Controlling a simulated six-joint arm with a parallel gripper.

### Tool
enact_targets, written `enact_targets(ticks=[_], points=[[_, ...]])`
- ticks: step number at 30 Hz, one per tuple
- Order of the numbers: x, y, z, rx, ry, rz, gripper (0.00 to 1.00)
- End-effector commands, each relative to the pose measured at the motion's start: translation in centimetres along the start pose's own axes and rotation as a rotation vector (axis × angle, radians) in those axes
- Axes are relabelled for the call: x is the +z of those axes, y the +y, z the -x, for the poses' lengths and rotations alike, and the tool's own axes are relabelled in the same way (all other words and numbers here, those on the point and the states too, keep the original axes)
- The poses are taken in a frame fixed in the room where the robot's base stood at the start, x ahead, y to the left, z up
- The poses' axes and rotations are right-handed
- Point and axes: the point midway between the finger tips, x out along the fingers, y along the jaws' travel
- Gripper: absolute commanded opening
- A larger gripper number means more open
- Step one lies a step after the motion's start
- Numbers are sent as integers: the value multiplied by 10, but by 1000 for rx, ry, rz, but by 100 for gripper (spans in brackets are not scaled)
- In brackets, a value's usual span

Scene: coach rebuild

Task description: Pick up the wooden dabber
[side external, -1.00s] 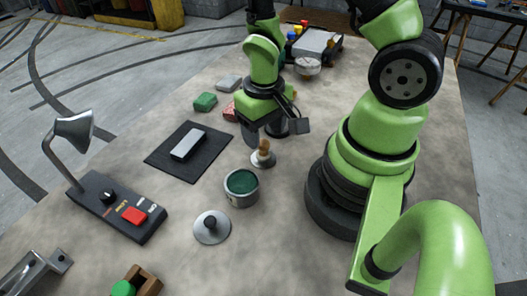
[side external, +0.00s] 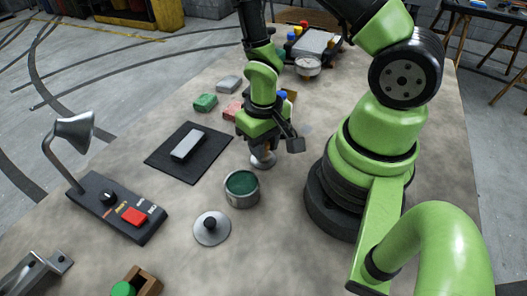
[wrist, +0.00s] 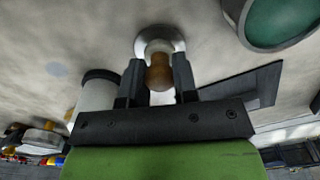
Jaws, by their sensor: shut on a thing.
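The wooden dabber has a brown wooden handle (wrist: 159,72) and a round pale metal base. In the side view its base (side external: 263,160) stands on the table, just behind the open tin. My gripper (side external: 265,145) is lowered over it and hides most of the handle there. In the wrist view my gripper (wrist: 158,80) has one finger on each side of the handle and is shut on it. The base shows beyond the fingertips. I cannot tell whether it is clear of the table.
An open tin of green paint (side external: 242,188) stands close in front of the dabber, its lid (side external: 211,228) nearer the camera. A grey block (side external: 188,145) lies on a black mat (side external: 160,158) to the left. A lamp (side external: 75,130) and control box (side external: 122,207) stand further left.

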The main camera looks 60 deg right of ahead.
Motion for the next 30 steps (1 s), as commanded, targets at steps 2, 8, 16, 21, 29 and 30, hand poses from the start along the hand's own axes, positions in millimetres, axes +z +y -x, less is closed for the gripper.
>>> enact_targets(ticks=[2, 8, 16, 21, 29, 30], points=[[0, 0, 0, 0, 0, 0, 4], [0, 0, 4, 0, 0, -1, 4], [-2, 0, 36, -2, 7, -1, 4], [-2, 0, 64, -2, 8, 0, 4], [-1, 0, 94, -1, 4, 0, 4], [-1, 0, 96, -1, 3, 0, 4]])
